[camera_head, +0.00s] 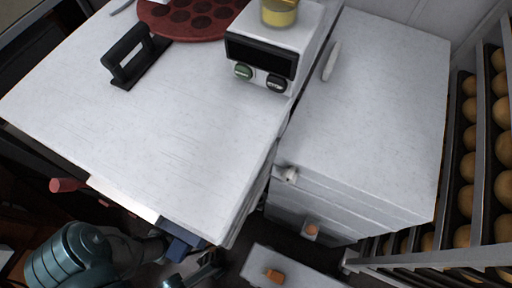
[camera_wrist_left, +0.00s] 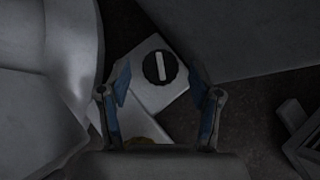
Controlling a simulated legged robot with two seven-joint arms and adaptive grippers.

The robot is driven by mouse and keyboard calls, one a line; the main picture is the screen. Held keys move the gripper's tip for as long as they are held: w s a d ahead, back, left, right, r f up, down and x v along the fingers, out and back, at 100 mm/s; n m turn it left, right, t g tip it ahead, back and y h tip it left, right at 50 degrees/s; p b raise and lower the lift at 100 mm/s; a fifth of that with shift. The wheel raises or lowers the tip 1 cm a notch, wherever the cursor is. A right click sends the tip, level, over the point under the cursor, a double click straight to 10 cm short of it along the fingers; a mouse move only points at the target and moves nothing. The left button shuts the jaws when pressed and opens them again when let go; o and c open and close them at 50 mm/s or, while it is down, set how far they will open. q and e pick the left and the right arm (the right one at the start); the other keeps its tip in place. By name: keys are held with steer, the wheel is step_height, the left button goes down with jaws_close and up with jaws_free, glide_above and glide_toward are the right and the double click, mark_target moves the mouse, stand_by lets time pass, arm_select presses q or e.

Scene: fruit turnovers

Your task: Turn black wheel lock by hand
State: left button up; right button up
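The black wheel lock (camera_wrist_left: 160,67) is a round black knob with a ridged rim and a pale bar across its face. It sits on a white plate (camera_wrist_left: 158,101) in the left wrist view, between and beyond my fingertips. My left gripper (camera_wrist_left: 161,88) is open and empty, with blue pads on either side of the wheel's line of sight. I cannot tell the gap to the wheel. In the head view my left gripper (camera_head: 194,254) is low beside the front edge of the white table. I cannot make out the wheel there. My right gripper is not in view.
A white cabinet (camera_head: 375,100) stands to the right, beside racks of round buns (camera_head: 468,137). A red-ended handle (camera_head: 65,184) protrudes at left.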

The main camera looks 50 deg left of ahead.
arm_select(q)
steer(key=shift+v, duration=0.9)
steer(key=v, duration=1)
